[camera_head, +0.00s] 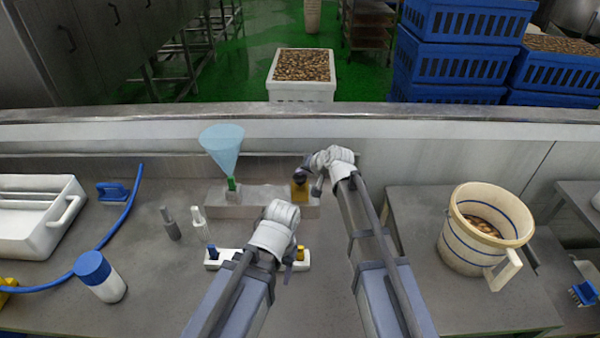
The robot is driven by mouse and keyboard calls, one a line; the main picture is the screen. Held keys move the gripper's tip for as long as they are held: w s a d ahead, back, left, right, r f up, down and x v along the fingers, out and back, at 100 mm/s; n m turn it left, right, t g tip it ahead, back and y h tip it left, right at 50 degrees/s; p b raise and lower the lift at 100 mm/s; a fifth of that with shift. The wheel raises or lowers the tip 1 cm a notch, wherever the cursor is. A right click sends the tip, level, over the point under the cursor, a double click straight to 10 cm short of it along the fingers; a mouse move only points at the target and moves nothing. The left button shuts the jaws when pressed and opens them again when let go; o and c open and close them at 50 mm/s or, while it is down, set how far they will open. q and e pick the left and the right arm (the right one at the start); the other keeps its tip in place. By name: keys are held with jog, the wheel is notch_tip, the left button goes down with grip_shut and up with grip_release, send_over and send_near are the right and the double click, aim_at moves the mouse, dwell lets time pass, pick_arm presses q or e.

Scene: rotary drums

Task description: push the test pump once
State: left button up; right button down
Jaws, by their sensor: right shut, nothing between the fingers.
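A small yellow-brown piece with a dark round top (299,186) stands on the right part of a low grey block (265,204); it looks like the test pump, though no label shows. A light blue funnel (222,148) on a green base (232,185) stands on the block's left part. My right gripper (316,186) is shut and empty, just right of the dark top; I cannot tell if they touch. My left gripper (289,268) hangs over a white bar (228,262) with a blue piece and a yellow piece (300,253); its wrist hides much of the fingers.
Two small nozzle bottles (171,224) stand left of the bar. A blue-capped white bottle (102,278), a blue hose (128,208) and a white tray (38,218) are at left. A cream bucket (466,247) stands at right. A raised ledge (450,128) runs behind the table.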

aim_at(302, 178)
jog(key=shift+f, duration=0.25)
jog(key=shift+r, duration=0.1)
dwell(0.4)
jog(key=shift+r+p, duration=1.65)
jog(key=shift+r, duration=0.05)
jog(key=shift+r, duration=0.15)
notch_tip(302, 178, up, 5)
jog(key=p, duration=0.5)
